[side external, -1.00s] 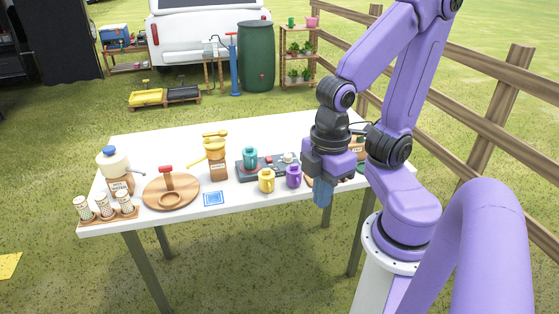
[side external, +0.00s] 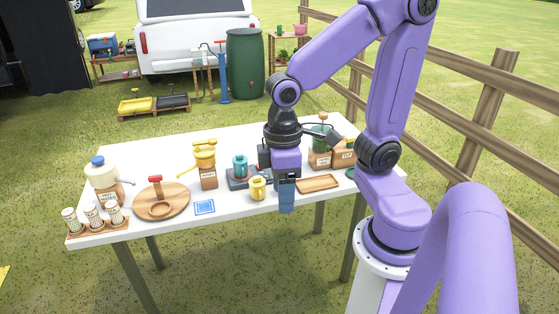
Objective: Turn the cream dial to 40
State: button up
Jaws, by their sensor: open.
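No cream dial can be made out now; my gripper (side external: 287,208) and wrist cover the right part of the dark panel (side external: 235,184), where a small pale knob showed earlier. A teal pot (side external: 240,165) stands on the panel's left part, with a bit of red beside it. My gripper points down in front of the panel's right end, near the table's front edge. Its jaws are open, and I see nothing held. How high the fingertips are above the table is hard to tell.
A yellow mug (side external: 257,188) stands just left of my gripper, a wooden tray (side external: 318,184) to its right. A yellow-topped dispenser (side external: 205,165), a round wooden board (side external: 160,203), a blue square (side external: 204,207) and a row of shakers (side external: 93,217) are further left. Wooden boxes (side external: 343,155) stand behind right.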

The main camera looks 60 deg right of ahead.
jog(key=w+d+m+y, duration=0.1)
jog(key=w+d+m, duration=0.2)
jog(key=w+m, duration=0.3)
jog(key=w+d+m, duration=0.3)
jog(key=w+m, duration=0.1)
jog(key=w, duration=0.4)
jog(key=w+d+f+m+y, duration=0.1)
jog(key=w+d+m, duration=0.3)
jog(key=d, duration=0.2)
jog(key=w+d+f+m, duration=0.1)
jog(key=w+d+m, duration=0.25)
jog(key=d, duration=0.25)
jog(key=s+d+f+m+t+y, duration=0.1)
jog(key=s+d+f+m+t, duration=0.15)
jog(key=d+m, duration=0.85)
jog(key=s+d+f+m+t, duration=0.1)
jog(key=d+f+m, duration=0.3)
jog(key=d, duration=1.3)
jog(key=shift+g, duration=0.25)
jog(key=x, duration=1.6)
jog(key=shift+w+a+f, duration=0.1)
jog(key=shift+w+a, duration=0.2)
jog(key=shift+a, duration=0.05)
jog(key=c, duration=1)
